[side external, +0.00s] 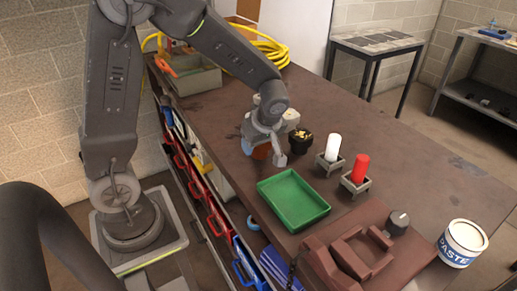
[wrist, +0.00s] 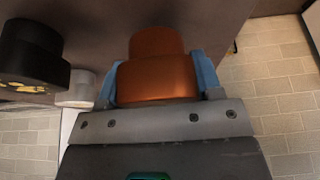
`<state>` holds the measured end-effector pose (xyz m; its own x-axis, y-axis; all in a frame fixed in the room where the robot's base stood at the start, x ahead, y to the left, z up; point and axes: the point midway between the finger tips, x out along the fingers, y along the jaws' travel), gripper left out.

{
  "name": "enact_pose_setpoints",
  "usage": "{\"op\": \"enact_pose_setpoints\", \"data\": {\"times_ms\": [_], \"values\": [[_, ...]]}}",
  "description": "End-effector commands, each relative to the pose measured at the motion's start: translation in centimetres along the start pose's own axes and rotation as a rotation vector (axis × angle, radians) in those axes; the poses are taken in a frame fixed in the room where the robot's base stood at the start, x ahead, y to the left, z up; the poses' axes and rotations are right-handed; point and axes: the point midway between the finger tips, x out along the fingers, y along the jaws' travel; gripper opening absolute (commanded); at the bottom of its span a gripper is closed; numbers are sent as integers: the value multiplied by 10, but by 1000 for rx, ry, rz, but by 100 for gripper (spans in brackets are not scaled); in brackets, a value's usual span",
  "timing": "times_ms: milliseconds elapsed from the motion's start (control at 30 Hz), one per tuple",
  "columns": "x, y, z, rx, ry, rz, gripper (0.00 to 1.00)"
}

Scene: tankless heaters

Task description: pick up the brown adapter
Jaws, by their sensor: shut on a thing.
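The brown adapter (wrist: 157,78) is a copper-brown stepped cylinder, narrower at its far end. My gripper (wrist: 158,84) is shut on its wide part, with one blue fingertip on each side. In the side external view my gripper (side external: 266,149) is low over the table's left edge, beyond the green tray. There the adapter (side external: 261,152) shows only in part, behind the gripper. I cannot tell whether it touches the table.
A black cup with yellow bits (side external: 300,139) stands close to the right of my gripper, with a white part (side external: 290,117) behind it. A green tray (side external: 293,199), a white cylinder (side external: 333,146) and a red cylinder (side external: 360,168) in holders stand nearer.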

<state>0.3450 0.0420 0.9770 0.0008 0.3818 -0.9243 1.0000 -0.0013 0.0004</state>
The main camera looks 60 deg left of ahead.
Motion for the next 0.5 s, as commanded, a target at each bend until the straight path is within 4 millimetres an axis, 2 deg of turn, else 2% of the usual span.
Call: {"op": "enact_pose_setpoints", "data": {"times_ms": [67,300,500], "values": [[-17,1,-7,-5,2,7,20],[-29,-33,-59,-11,3,3,20],[-38,-56,-95,-10,2,2,20]]}}
